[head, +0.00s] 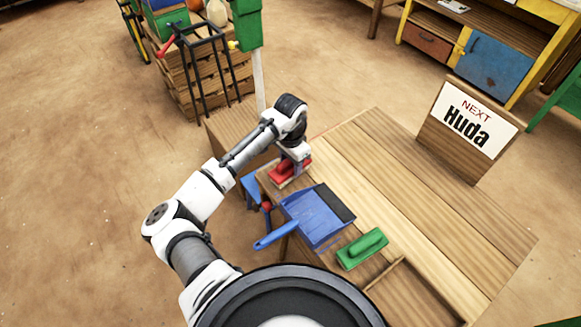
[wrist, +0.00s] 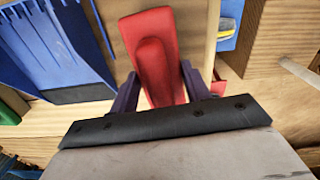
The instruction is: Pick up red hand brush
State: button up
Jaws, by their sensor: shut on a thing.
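The red hand brush (head: 284,172) is at the left end of the wooden table, under my gripper (head: 292,160). In the wrist view the red brush (wrist: 152,58) points away from my gripper (wrist: 158,88), with one dark finger on each side of it. My gripper is shut on the brush. The fingertips and the brush's underside are partly hidden. I cannot tell whether the brush touches the table top.
A blue dustpan (head: 318,212) lies beside the red brush, its handle over the table edge. A green brush (head: 362,248) lies further right. The table's middle is clear.

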jog(key=shift+r, duration=0.15)
notch_tip(320, 180, up, 20)
jog(key=b, duration=0.2)
jog(key=shift+b, duration=0.4)
